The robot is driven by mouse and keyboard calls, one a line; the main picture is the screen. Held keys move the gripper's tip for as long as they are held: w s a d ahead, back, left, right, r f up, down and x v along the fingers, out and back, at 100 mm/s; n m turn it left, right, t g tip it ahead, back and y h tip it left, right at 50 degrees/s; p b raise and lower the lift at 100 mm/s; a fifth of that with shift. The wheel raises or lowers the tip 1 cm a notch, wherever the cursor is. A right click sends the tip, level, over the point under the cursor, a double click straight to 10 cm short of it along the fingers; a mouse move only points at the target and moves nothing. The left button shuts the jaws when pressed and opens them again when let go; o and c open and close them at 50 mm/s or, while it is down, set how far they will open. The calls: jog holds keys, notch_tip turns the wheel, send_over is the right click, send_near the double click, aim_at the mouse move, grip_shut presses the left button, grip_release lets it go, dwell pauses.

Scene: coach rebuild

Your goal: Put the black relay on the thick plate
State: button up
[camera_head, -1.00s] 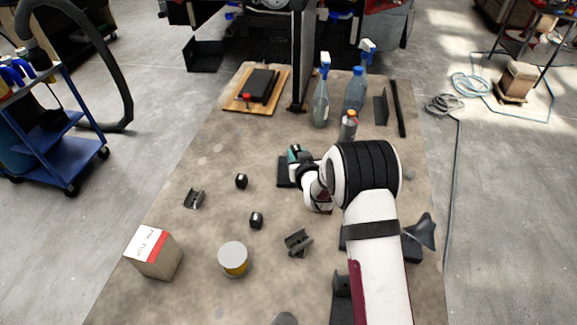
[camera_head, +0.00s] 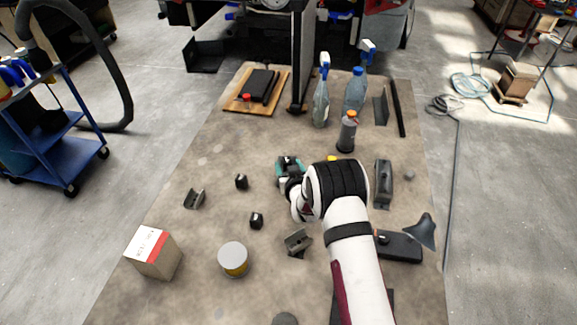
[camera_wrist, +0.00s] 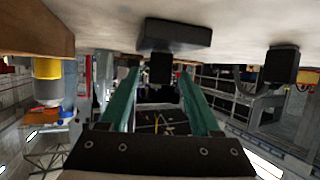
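My gripper (camera_wrist: 159,74) has two green fingers, spread apart. In the wrist view, which is upside down, a small black block, likely the black relay (camera_wrist: 160,69), lies between the fingertips with a gap on each side. It seems to rest against a flat dark slab, likely the thick plate (camera_wrist: 178,34); exact contact is unclear. In the head view my gripper (camera_head: 291,166) is over the plate's place and mostly hides plate and block.
An orange-capped bottle (camera_head: 346,132) and spray bottles (camera_head: 321,98) stand behind my gripper. A dark block (camera_head: 383,184) and a black flat part (camera_head: 400,246) are at right. The left-middle table is mostly clear.

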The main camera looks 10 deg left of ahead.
jog(key=v, duration=0.2)
jog(key=shift+s+d+r, duration=0.15)
jog(key=shift+s+r, duration=0.15)
jog(key=s+d+r+m+g+h, duration=0.25)
jog(key=d+r, duration=0.35)
jog(key=r, duration=0.5)
jog(key=s+d+r+m+g+h, duration=0.1)
jog(key=s+d+r+g, duration=0.1)
jog(key=s+d, duration=0.4)
jog(key=s+d+r+m+g, duration=0.2)
jog(key=s+d+r, duration=0.1)
jog(key=s, duration=0.5)
jog(key=s+d+r+m+g, duration=0.1)
jog(key=s+m+g, duration=0.1)
jog(key=s, duration=1.1)
jog(key=s+d+m+g, duration=0.2)
jog(key=s+g, duration=0.2)
jog(key=s, duration=1)
jog(key=shift+d+r, duration=0.3)
jog(key=shift+r, duration=0.05)
